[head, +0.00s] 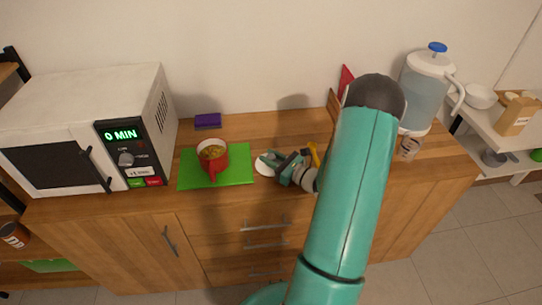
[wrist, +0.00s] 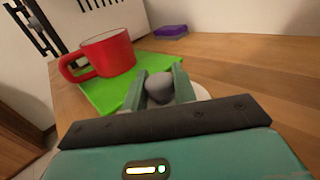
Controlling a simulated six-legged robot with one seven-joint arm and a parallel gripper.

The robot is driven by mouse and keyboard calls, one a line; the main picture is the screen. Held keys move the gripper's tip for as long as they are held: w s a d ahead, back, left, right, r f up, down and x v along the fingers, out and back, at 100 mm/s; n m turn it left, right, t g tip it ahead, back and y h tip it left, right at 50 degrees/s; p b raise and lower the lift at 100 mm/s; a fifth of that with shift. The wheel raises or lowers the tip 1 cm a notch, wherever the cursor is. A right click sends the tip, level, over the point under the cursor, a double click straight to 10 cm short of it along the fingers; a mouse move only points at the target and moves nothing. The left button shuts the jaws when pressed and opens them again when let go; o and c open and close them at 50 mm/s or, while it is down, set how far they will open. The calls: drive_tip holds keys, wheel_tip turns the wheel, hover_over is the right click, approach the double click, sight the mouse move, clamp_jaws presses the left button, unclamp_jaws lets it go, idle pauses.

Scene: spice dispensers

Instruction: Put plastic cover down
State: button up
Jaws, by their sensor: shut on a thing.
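The plastic cover (head: 264,168) is a pale round disc at the right edge of the green mat, on or just above the counter; I cannot tell which. In the wrist view its white rim (wrist: 202,92) shows behind my right finger. My gripper (head: 277,161) is shut on its grey knob (wrist: 160,88), between the two teal fingers (wrist: 162,78). Most of the cover is hidden by my gripper.
A white microwave (head: 85,125) showing 0 MIN stands at the left. A purple sponge-like block (head: 208,121) lies behind the mat. A water dispenser (head: 425,90) and a small cup (head: 408,149) stand at the right. Bare counter (head: 255,128) lies behind my gripper.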

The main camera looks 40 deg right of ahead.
drive_tip(key=o, duration=1)
drive_tip(key=shift+c, duration=0.2)
